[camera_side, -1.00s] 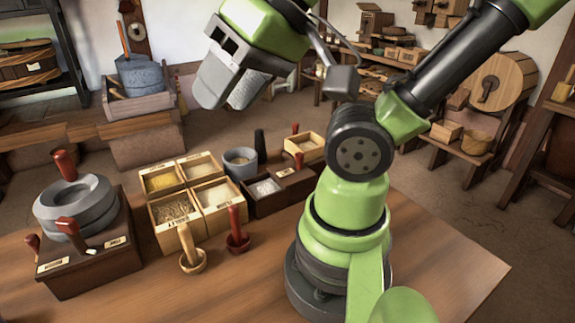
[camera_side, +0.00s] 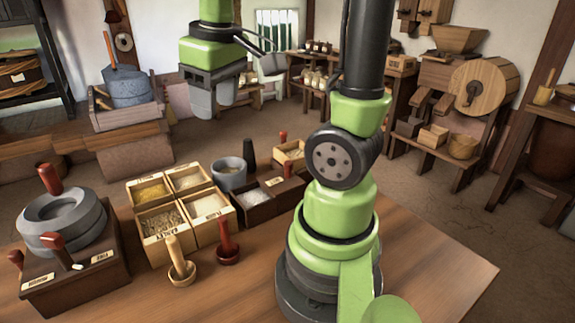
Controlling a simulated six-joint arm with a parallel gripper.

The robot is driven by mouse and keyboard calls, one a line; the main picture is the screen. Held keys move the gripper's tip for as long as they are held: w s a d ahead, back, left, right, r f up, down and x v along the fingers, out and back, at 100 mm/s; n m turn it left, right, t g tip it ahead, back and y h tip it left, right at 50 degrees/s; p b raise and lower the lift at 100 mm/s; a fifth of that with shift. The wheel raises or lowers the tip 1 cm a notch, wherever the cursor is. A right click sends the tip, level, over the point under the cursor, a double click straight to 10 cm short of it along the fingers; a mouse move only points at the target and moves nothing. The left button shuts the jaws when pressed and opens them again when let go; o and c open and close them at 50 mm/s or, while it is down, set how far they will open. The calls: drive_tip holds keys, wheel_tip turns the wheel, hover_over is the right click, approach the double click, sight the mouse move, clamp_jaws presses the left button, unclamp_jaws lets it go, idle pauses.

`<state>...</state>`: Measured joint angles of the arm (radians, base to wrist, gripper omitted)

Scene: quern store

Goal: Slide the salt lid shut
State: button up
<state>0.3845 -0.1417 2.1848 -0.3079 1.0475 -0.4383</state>
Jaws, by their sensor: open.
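My gripper (camera_side: 214,101) hangs in the air, pointing down, above and left of the box in the picture. Its two grey fingers are apart with nothing between them. It touches nothing.
Light wooden grain boxes (camera_side: 186,235) stand left of the salt box. A grey stone bowl (camera_side: 229,174), a dark pestle (camera_side: 249,155) and a small light box (camera_side: 292,153) stand close behind it. A red pestle (camera_side: 227,238) stands in front. The table's right side is clear.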

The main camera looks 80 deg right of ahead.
drive_tip(key=d+f+g, duration=0.3)
drive_tip(key=d+f, duration=0.1)
drive_tip(key=d, duration=0.3)
drive_tip(key=n+g+y, duration=0.1)
drive_tip(key=n+g, duration=0.1)
drive_tip(key=g, duration=0.2)
approach(287, 162)
drive_tip(key=x, duration=1)
drive_tip(key=shift+s+a+f, duration=0.1)
drive_tip(key=shift+s+f, duration=0.05)
drive_tip(key=shift+f, duration=0.05)
clamp_jaws()
drive_tip(key=shift+w+a, duration=2.75)
drive_tip(key=shift+w, duration=0.05)
